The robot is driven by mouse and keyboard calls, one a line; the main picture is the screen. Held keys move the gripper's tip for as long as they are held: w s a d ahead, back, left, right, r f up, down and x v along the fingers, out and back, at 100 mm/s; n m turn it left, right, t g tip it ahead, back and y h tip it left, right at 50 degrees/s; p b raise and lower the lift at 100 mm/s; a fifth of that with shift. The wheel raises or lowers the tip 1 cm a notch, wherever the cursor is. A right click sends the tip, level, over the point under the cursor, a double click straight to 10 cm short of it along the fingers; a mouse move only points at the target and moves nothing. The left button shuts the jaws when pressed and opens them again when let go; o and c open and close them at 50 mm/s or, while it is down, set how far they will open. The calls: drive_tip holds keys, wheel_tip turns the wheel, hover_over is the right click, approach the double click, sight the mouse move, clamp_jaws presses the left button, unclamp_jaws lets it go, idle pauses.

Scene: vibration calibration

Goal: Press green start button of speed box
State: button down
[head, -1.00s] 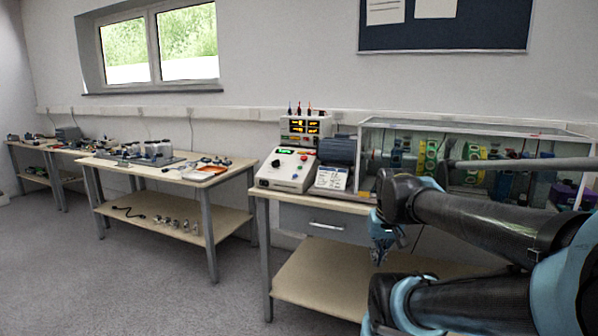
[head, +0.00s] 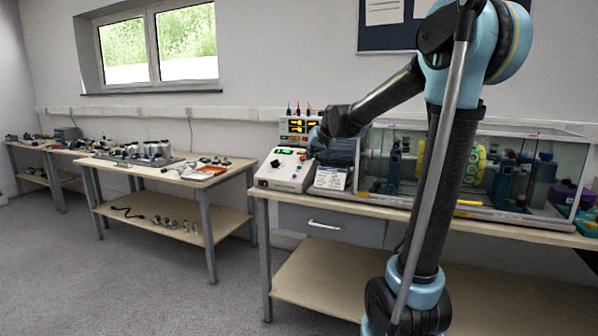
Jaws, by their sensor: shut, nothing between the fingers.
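The speed box (head: 272,178) is a white sloped console at the left end of the right-hand bench, in the head view. It has a lit green display, a dark knob and a red button. I cannot make out the green start button clearly at this size. My gripper (head: 320,151) hangs from the blue wrist just right of the speed box's upper right side, in front of the dark motor housing. It is shut and empty. Its fingertips are small and blend into the dark background, so I cannot tell whether they touch anything.
A meter unit (head: 298,125) with lit orange displays stands behind the speed box. A glass case (head: 545,180) with a rotor rig fills the bench's right part, partly behind my arm. Another workbench (head: 150,170) stands left.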

wheel_tip(320, 180, up, 2)
drive_tip(key=t+y, duration=0.1)
hover_over(299, 169)
drive_tip(key=s+a, duration=0.1)
drive_tip(key=s, duration=0.3)
drive_tip(key=shift+w+a+r, duration=0.1)
drive_tip(key=shift+a+r, duration=0.1)
drive_tip(key=shift+w+d+f, duration=0.25)
drive_tip(key=shift+w+f, duration=0.35)
drive_tip(key=shift+f, duration=0.7)
drive_tip(key=shift+w+d+f, duration=0.2)
drive_tip(key=shift+w+f, duration=0.35)
drive_tip(key=shift+f, duration=0.8)
drive_tip(key=shift+w+d+f, duration=0.25)
drive_tip(key=shift+w+f, duration=0.35)
drive_tip(key=shift+f, duration=0.7)
drive_tip(key=shift+w+f, duration=0.25)
drive_tip(key=shift+f, duration=0.4)
drive_tip(key=shift+r, duration=0.15)
drive_tip(key=shift+s+r, duration=0.3)
drive_tip(key=shift+r, duration=0.25)
drive_tip(key=shift+r, duration=0.15)
